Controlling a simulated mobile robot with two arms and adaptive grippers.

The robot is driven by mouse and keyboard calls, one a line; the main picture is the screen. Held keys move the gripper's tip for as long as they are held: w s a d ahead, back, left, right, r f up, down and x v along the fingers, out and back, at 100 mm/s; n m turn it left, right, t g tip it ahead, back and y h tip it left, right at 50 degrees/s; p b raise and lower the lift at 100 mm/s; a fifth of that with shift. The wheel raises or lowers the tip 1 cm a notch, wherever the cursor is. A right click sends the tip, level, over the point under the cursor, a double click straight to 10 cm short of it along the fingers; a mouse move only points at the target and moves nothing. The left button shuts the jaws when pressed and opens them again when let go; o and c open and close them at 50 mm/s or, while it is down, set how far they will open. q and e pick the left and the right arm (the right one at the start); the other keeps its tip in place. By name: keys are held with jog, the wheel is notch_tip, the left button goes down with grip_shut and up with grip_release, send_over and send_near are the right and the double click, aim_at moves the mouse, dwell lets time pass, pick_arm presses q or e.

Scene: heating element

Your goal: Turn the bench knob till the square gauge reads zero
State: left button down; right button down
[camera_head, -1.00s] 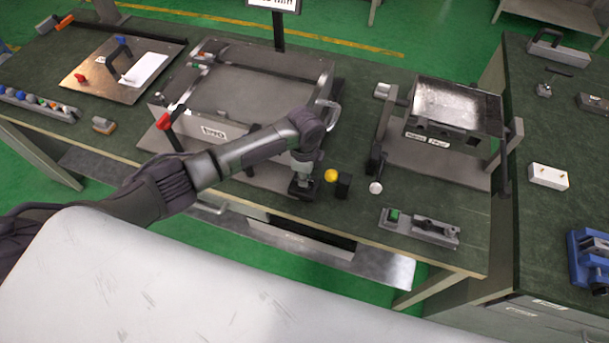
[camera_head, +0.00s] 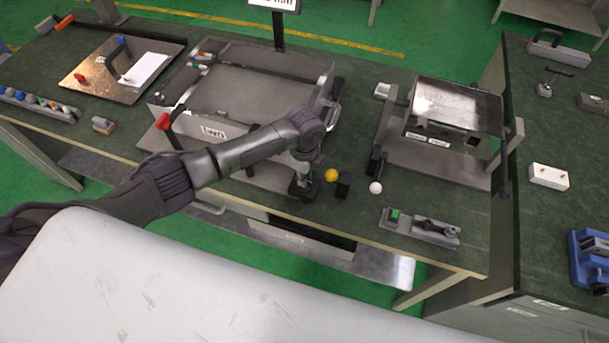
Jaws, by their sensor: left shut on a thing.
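My left gripper (camera_head: 301,190) points down at the front edge of the green-topped bench (camera_head: 365,222), left of the yellow ball. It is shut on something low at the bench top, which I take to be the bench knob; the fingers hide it. A display panel (camera_head: 274,4) on a black post stands at the back of the bench. It is cut off by the top of the view, so its reading cannot be told. I cannot tell whether it is the square gauge. My right gripper is out of view.
A yellow ball (camera_head: 331,175), a black block (camera_head: 342,191) and a white ball (camera_head: 376,188) are close right of the gripper. A metal frame (camera_head: 212,132) lies behind my arm. A tilting box fixture (camera_head: 455,103) and a green-buttoned block (camera_head: 420,227) are further right.

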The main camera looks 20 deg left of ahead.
pick_arm(q)
jog(key=c, duration=1.2)
grip_release()
jog(key=shift+o, duration=0.2)
jog(key=shift+r, duration=0.15)
notch_tip(320, 180, up, 12)
